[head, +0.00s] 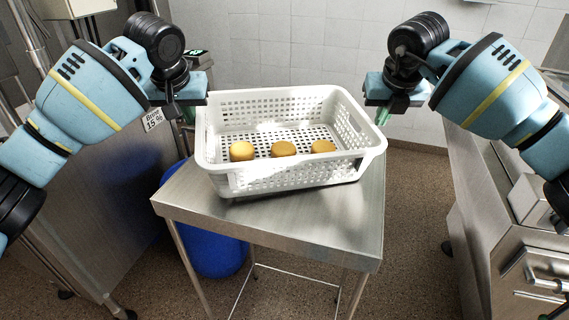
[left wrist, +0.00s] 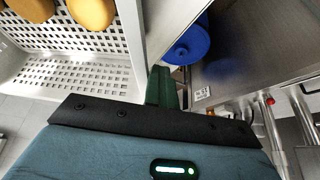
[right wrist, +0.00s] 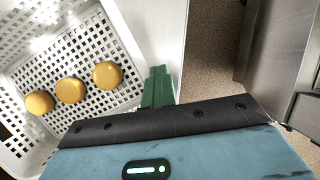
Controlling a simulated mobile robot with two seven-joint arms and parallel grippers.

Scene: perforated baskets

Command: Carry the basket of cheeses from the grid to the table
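The white perforated basket (head: 290,178) is over the steel table (head: 300,222), upright; whether its base touches the top I cannot tell. Three round yellow cheeses lie on its floor: left (head: 242,150), middle (head: 283,149), right (head: 323,146). My left gripper (head: 188,112) is at the basket's left end wall; its green fingers (left wrist: 163,86) are close together at the rim. My right gripper (head: 382,113) is at the right end wall, its green fingers (right wrist: 159,86) also close together at the rim. Both appear shut on the basket; the contact is partly hidden.
A blue barrel (head: 212,245) stands under the table's left side. A steel cabinet (head: 105,190) is at left, and a steel machine (head: 500,220) at right. The tabletop's front strip is bare. Speckled floor (head: 415,230) is open between table and machine.

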